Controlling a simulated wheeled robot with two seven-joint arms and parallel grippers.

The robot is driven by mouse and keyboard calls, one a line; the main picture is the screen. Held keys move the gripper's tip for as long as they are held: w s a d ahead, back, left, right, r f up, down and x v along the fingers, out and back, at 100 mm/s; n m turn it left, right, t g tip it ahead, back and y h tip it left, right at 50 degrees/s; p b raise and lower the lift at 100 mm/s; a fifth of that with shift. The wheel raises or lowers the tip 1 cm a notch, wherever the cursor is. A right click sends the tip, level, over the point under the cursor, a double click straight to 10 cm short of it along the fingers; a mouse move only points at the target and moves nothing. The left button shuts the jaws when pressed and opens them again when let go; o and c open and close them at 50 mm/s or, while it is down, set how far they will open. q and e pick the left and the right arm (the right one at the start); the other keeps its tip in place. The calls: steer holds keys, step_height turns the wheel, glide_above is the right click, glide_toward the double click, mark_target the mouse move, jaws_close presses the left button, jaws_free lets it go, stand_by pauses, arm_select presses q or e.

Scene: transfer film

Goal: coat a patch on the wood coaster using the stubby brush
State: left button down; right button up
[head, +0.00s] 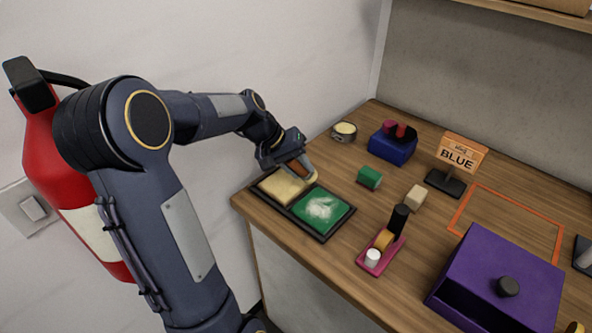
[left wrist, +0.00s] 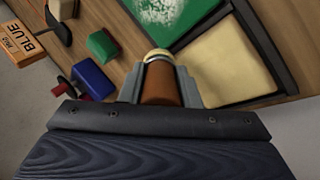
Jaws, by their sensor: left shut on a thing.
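My left gripper (head: 297,166) is shut on the stubby brush (left wrist: 162,84), which has a brown-orange body and a pale cream tip. In the head view the brush's tip (head: 312,177) appears over the far right part of the cream pad (head: 272,185). In the left wrist view the tip shows beside the tray edge, where the cream pad (left wrist: 232,66) and the green pad (left wrist: 198,12) meet. I cannot tell whether the tip touches anything. I cannot pick out the wood coaster with certainty. My right gripper is not in view.
A black tray (head: 322,239) holds both pads; the green one carries white powder. Nearby are a green block (head: 369,177), beige block (head: 416,197), blue holder (head: 391,150), round tin (head: 344,131), pink rack (head: 373,262), BLUE sign (head: 458,157) and purple box (head: 505,270). The orange-outlined area (head: 510,215) is empty.

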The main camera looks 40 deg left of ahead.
arm_select(q)
steer(key=shift+a+r+p, duration=0.25)
steer(key=shift+r+p, duration=0.05)
steer(key=shift+r, duration=0.2)
steer(key=shift+r+p, duration=0.3)
steer(key=shift+r, duration=0.05)
steer(key=shift+d+r+p, duration=0.15)
steer(key=shift+r+p, duration=0.45)
steer(key=shift+r, duration=0.25)
steer(key=shift+r+p, duration=0.95)
steer(key=shift+r, duration=0.3)
